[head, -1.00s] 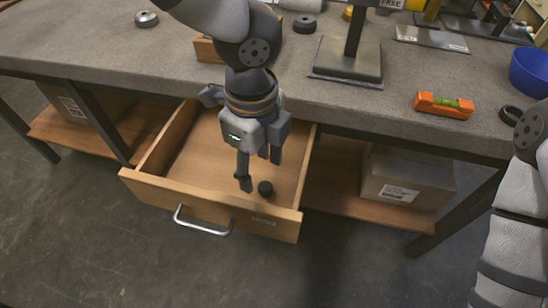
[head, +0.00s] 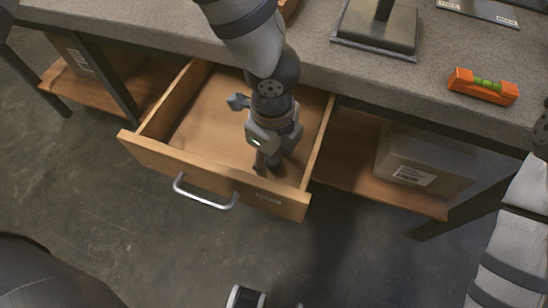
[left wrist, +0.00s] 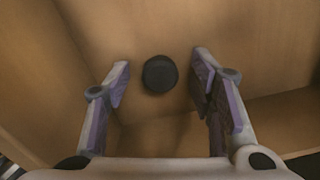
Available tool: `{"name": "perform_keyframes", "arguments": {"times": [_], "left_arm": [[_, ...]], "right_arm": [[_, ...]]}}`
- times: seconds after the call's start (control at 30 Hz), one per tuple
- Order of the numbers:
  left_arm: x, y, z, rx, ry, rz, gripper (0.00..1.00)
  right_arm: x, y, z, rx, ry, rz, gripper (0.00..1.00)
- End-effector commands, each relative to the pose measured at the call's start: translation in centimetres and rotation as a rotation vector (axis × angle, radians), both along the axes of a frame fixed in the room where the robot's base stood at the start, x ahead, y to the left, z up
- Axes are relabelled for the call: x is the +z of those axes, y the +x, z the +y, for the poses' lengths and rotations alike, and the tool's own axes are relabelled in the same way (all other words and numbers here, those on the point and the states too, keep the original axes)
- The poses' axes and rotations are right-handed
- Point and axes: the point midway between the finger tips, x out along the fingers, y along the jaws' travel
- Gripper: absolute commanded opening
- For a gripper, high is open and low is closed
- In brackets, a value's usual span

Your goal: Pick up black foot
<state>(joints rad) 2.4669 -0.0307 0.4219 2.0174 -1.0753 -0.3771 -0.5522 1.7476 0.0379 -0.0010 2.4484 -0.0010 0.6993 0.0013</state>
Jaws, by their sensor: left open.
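The black foot (left wrist: 160,74) is a small dark round piece on the wooden floor of the open drawer (head: 205,112). In the left wrist view it lies between and just beyond the spread fingers of my left gripper (left wrist: 160,88), with space on both sides. In the head view my left gripper (head: 267,168) points down into the drawer near its front right corner, and its fingers largely hide the foot. It is open and holds nothing.
The drawer's front panel with a metal handle (head: 205,198) and its side walls stand close around my left gripper. Above is the grey bench top (head: 310,45) with an orange level (head: 483,86) and a dark lamp base (head: 376,32). A cardboard box (head: 425,160) sits on the lower shelf.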

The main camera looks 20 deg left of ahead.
Motion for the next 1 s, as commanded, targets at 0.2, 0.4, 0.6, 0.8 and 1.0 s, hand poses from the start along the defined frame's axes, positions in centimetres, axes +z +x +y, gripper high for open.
{"name": "perform_keyframes", "arguments": {"times": [0.2, 0.4, 0.6, 0.8, 1.0], "left_arm": [[0.2, 0.0, 0.0, 0.000, -0.001, -0.002, 0.25], [0.2, 0.0, 0.0, 0.000, -0.001, -0.002, 0.10], [0.4, 0.1, 0.0, 0.000, -0.001, -0.003, 0.10], [5.2, 0.2, 0.0, 0.003, -0.004, -0.013, 0.10], [9.4, 0.2, 0.0, 0.003, -0.003, -0.010, 0.10]], "right_arm": [[0.1, 0.1, 0.0, 0.000, 0.000, -0.002, 0.40], [0.1, 0.1, 0.0, 0.000, 0.000, -0.002, 0.40], [0.1, 0.1, 0.0, 0.000, 0.000, -0.004, 0.40], [1.1, 1.1, 0.0, 0.000, 0.000, -0.039, 0.40], [1.9, 1.9, 0.0, -0.002, 0.000, -0.066, 0.40]]}}
